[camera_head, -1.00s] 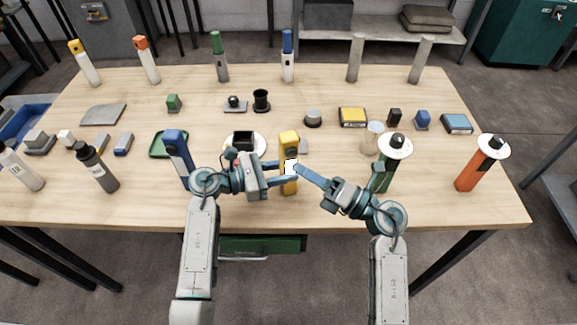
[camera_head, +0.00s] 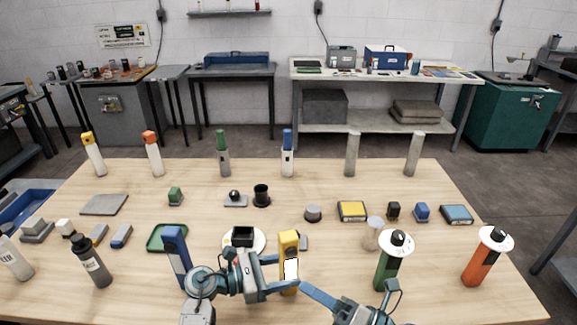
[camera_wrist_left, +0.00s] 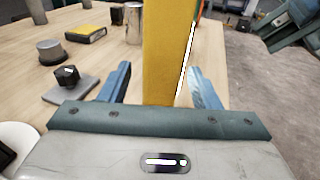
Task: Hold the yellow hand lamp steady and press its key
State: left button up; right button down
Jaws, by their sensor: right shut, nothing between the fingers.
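The yellow hand lamp (camera_head: 289,247) stands upright near the front middle of the table, with a white panel on its face. Its key cannot be made out. My left gripper (camera_head: 281,284) is around the lamp's body. In the left wrist view the fingers (camera_wrist_left: 160,85) stand on either side of the yellow lamp (camera_wrist_left: 168,45), with a gap visible at least on the left, so the gripper looks open. My right gripper (camera_head: 304,286) is shut and empty. Its tip points at the lamp from the right, close beside the white panel; contact cannot be told.
A blue lamp (camera_head: 174,246) stands left of my left gripper. A black square part on a white plate (camera_head: 257,234) sits just behind it. Green (camera_head: 388,266) and orange (camera_head: 481,262) cylinders with white discs stand to the right. Several small blocks and tall lamps fill the table behind.

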pick_arm(q)
jog(key=v, duration=1.2)
